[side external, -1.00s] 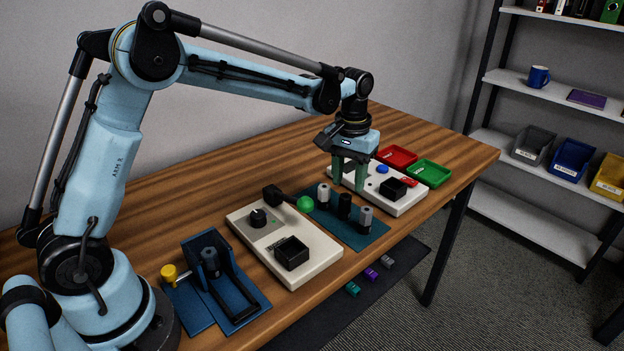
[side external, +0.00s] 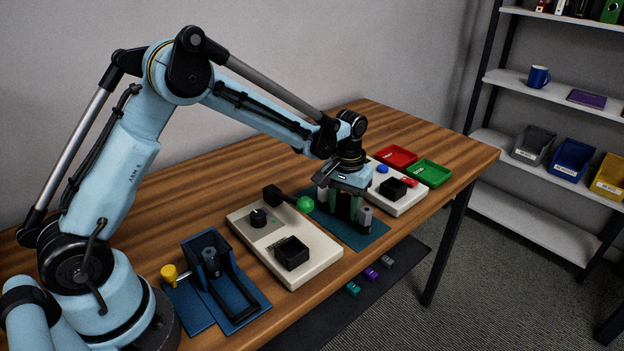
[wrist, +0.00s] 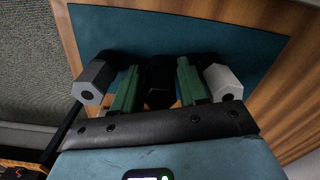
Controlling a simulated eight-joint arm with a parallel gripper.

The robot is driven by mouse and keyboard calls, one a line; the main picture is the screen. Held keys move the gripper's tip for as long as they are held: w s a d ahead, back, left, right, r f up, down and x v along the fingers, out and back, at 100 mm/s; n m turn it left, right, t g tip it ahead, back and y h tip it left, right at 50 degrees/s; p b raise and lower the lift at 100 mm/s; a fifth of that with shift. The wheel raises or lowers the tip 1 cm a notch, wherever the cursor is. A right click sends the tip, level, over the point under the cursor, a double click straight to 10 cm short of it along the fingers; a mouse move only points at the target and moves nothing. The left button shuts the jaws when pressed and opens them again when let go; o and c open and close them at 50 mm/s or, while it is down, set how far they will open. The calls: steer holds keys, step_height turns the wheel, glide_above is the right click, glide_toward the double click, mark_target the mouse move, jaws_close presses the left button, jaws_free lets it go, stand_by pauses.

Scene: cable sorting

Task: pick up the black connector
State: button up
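The black connector (side external: 345,208) stands upright on the teal mat (side external: 362,239), between a white connector (side external: 322,197) and a grey connector (side external: 365,217). My gripper (side external: 344,212) is low over the mat, with its green fingers on either side of the black connector. In the wrist view the black connector (wrist: 160,85) sits between the two fingers of my gripper (wrist: 158,86), with narrow gaps beside it. The grey connector (wrist: 93,82) is outside the left finger and the white connector (wrist: 223,82) outside the right finger. The fingers look open; no firm contact shows.
A white panel (side external: 322,252) with a knob, a green ball-ended lever and a black box is left of the mat. Another panel (side external: 411,203) and red (side external: 397,157) and green (side external: 430,172) trays are beyond. A blue fixture (side external: 238,297) stands near my base.

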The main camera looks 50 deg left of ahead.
mark_target(346, 196)
jaws_close()
steer(key=shift+r, duration=0.15)
step_height(346, 196, up, 4)
steer(key=shift+f, duration=0.15)
steer(key=s+d+r, duration=0.6)
steer(key=d+r, duration=0.4)
steer(key=r, duration=0.2)
stand_by(0.6)
